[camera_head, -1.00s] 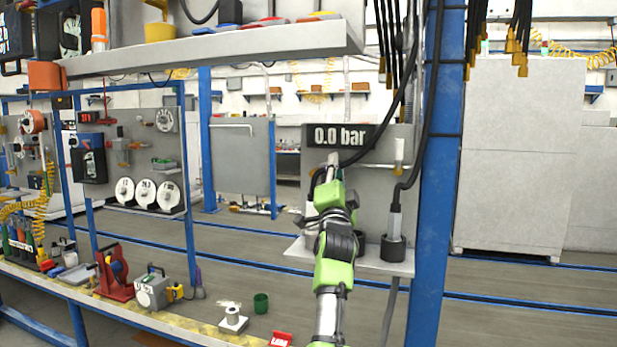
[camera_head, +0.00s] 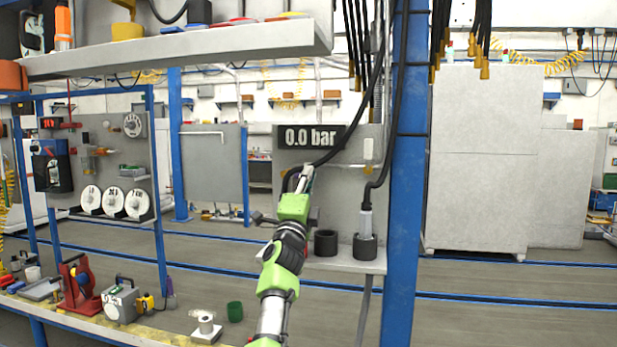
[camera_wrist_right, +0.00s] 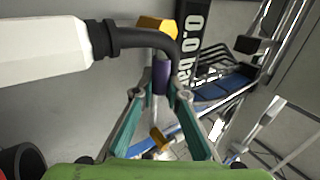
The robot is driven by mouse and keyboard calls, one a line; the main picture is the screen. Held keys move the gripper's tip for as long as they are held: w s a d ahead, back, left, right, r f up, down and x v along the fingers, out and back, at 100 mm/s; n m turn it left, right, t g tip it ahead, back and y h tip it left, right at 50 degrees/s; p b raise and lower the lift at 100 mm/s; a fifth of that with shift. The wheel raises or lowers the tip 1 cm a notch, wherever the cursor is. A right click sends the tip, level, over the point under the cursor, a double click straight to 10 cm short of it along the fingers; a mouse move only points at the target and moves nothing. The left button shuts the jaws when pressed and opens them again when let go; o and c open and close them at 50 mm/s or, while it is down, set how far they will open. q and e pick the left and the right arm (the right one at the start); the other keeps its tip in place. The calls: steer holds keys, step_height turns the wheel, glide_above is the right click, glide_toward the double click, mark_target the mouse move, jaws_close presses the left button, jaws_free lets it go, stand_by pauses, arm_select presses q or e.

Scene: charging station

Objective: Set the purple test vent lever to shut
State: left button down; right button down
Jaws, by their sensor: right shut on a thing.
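The purple lever (camera_wrist_right: 161,77) shows in the right wrist view as a short dark purple grip between the fingertips. My right gripper (camera_wrist_right: 160,95) has its teal fingers on either side of it and is shut on it. In the head view my right gripper (camera_head: 307,174) is at the grey panel (camera_head: 345,190), below the 0.0 bar display (camera_head: 315,137). The lever is hidden there by the gripper. The display also shows, tilted, in the wrist view (camera_wrist_right: 193,45). My left gripper is not in view.
A black hose (camera_wrist_right: 140,40) with a white handle (camera_wrist_right: 45,48) runs close beside the lever. An open black holder (camera_head: 326,242) and one holding a grey connector (camera_head: 366,222) stand on the panel's ledge. A blue post (camera_head: 408,190) stands at right; a shelf (camera_head: 180,48) overhangs at left.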

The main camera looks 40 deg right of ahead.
steer(key=c, duration=2)
jaws_free()
steer(key=v, duration=0.7)
steer(key=shift+s+a+f, duration=0.15)
steer(key=shift+a, duration=0.05)
steer(key=shift+f, duration=0.1)
